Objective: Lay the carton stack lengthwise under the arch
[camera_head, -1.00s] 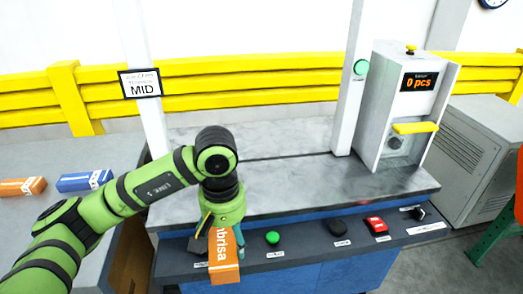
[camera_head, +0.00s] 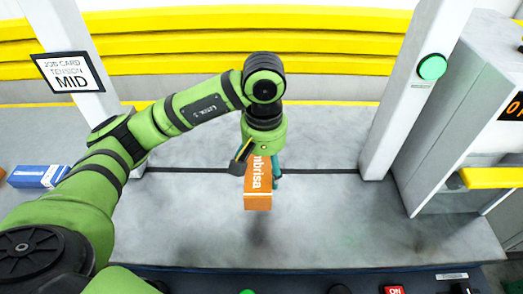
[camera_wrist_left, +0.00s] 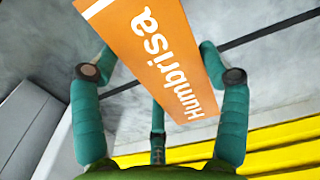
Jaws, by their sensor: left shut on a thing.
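The orange carton stack (camera_head: 258,187), lettered "Humbrisa", hangs in my left gripper (camera_head: 258,172) over the grey tabletop, between the two white posts of the arch. Its long side points roughly toward me, and a soft shadow lies on the table below its near end. In the left wrist view the carton stack (camera_wrist_left: 165,55) lies between the teal fingers of my left gripper (camera_wrist_left: 160,75). The arch's left post (camera_head: 88,110) carries a "MID" card and its right post (camera_head: 405,105) a green button. The arch's top is out of frame. My right gripper is not in view.
A dark line crosses the grey tabletop (camera_head: 185,225) between the posts. A blue carton (camera_head: 38,176) lies at the left. A white machine with a yellow bar (camera_head: 493,178) stands at the right. Yellow rails (camera_head: 240,40) run behind. The tabletop around the held stack is clear.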

